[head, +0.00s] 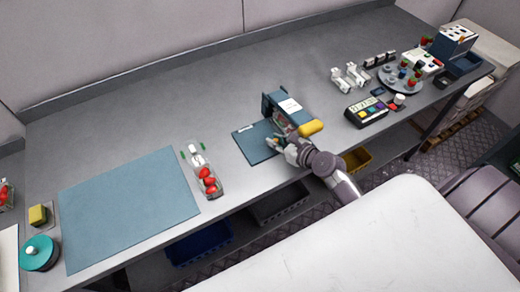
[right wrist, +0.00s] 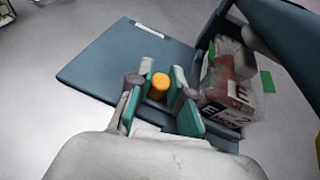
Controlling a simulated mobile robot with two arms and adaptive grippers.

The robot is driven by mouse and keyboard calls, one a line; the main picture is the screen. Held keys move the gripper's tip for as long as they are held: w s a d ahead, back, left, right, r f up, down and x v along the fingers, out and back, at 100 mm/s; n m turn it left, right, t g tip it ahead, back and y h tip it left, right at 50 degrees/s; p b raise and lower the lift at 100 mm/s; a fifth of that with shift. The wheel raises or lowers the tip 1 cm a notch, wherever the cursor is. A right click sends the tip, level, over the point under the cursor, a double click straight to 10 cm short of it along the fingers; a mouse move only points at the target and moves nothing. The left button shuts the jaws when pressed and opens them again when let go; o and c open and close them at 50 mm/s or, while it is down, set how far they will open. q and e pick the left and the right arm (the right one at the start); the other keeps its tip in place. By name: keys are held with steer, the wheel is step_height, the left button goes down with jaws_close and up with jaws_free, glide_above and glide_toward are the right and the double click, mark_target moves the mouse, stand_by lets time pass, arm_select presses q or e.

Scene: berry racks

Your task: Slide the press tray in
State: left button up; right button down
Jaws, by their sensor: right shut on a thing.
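The press (head: 275,104) is a dark blue frame with a white label on top and a yellow handle (head: 311,128). Its flat blue-grey press tray (head: 252,143) sticks out to the left of the frame, and also fills the upper left of the right wrist view (right wrist: 125,65). My right gripper (right wrist: 159,88) is shut on the small orange-yellow knob (right wrist: 159,82) on the tray, with teal pads on either side. In the head view the right gripper (head: 281,143) is at the tray's front right, beside the frame. My left gripper is not in view.
A clear punnet with red contents (right wrist: 228,80) stands within the press frame. Another punnet of strawberries (head: 209,184) and a large blue mat (head: 130,205) lie to the left. A keypad device (head: 366,111) stands to the right. Bare counter lies left of the tray.

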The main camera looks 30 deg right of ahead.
steer(key=shift+d+f, duration=0.15)
steer(key=shift+d, duration=0.2)
steer(key=shift+a, duration=0.15)
steer(key=c, duration=1.3)
jaws_free()
steer(key=shift+s, duration=0.25)
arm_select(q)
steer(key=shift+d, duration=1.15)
arm_select(e)
steer(key=v, duration=1.1)
steer(key=shift+s+d+r, duration=0.2)
steer(key=shift+s+r, duration=0.05)
